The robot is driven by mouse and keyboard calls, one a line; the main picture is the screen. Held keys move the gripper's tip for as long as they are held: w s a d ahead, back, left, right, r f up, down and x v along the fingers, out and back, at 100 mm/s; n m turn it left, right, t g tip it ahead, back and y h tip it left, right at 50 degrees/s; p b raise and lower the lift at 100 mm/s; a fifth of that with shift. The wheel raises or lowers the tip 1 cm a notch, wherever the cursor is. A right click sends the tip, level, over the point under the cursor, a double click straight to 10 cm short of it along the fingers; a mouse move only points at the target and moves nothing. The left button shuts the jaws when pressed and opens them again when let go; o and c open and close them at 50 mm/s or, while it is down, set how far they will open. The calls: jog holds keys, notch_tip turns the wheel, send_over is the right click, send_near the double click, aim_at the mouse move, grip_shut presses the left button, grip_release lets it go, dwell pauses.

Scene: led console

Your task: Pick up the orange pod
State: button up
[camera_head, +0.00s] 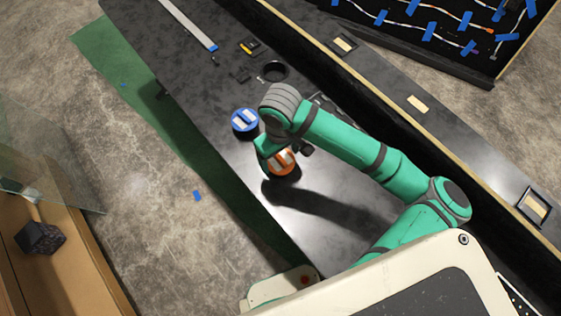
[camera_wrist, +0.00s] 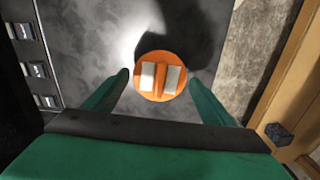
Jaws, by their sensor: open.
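The orange pod (camera_head: 283,162) is a round disc with two pale blocks on top. It sits on the dark console top (camera_head: 330,225), partly hidden by my arm in the head view. In the wrist view the orange pod (camera_wrist: 160,76) lies just beyond my fingertips, about centred between them. My gripper (camera_wrist: 158,80) is open and empty, with one green finger to each side of the pod. In the head view my gripper (camera_head: 265,155) is above and beside the pod, mostly covered by my wrist.
A blue pod (camera_head: 244,121) stands close by, up and left of the orange one. A black ring (camera_head: 274,71) and small parts lie farther up the console. A raised black ledge runs along the right. The console's left edge drops to the floor.

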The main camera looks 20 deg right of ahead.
jog(key=shift+f, duration=1.4)
jog(key=shift+c, duration=0.6)
jog(key=c, duration=0.6)
jog(key=shift+c, duration=0.2)
jog(key=shift+o, duration=0.2)
jog(key=shift+r, duration=0.15)
